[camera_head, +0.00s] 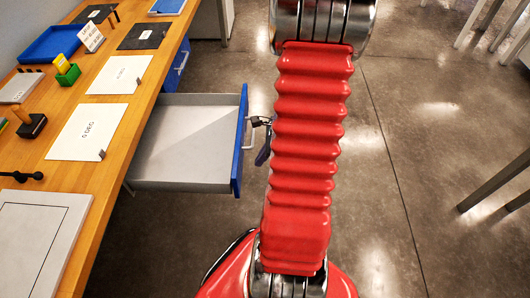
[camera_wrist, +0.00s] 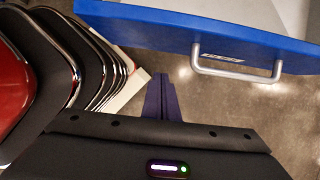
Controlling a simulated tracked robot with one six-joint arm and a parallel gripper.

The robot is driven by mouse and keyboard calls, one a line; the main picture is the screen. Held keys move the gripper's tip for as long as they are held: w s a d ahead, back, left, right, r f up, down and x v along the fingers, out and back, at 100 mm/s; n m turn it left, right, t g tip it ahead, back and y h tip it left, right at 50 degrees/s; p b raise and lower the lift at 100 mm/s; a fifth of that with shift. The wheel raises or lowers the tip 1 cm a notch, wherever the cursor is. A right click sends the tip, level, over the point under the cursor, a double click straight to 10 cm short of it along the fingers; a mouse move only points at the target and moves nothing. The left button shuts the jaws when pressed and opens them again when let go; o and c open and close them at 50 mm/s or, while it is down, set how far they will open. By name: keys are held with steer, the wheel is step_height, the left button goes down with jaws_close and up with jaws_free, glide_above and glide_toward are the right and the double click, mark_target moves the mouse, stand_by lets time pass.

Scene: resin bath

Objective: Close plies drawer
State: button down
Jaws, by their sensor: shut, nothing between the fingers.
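A drawer (camera_head: 185,150) with a blue front (camera_head: 239,140) stands pulled out from under the wooden workbench in the head view. Its light grey inside looks empty. In the wrist view, its blue front (camera_wrist: 160,29) and silver bar handle (camera_wrist: 238,70) show at the top. A small label behind the handle is too small to read. My gripper (camera_wrist: 160,98) is shut and empty, its fingers pointing towards the blue front, left of the handle and apart from it. In the head view, my gripper (camera_head: 263,152) is just outside the drawer front, partly hidden by my red arm.
The workbench (camera_head: 112,112) carries white sheets (camera_head: 118,75), a blue tray (camera_head: 52,44), a green holder (camera_head: 68,75) and other small items. Another blue drawer front (camera_head: 177,62) sits flush farther back. The concrete floor right of my arm is open, with table legs at the right edge.

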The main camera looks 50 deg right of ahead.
steer(key=w+a, duration=0.1)
steer(key=w, duration=0.1)
steer(key=w+a, duration=0.1)
steer(key=shift+w+a+f, duration=0.15)
steer(key=shift+a+f, duration=0.15)
stand_by(0.4)
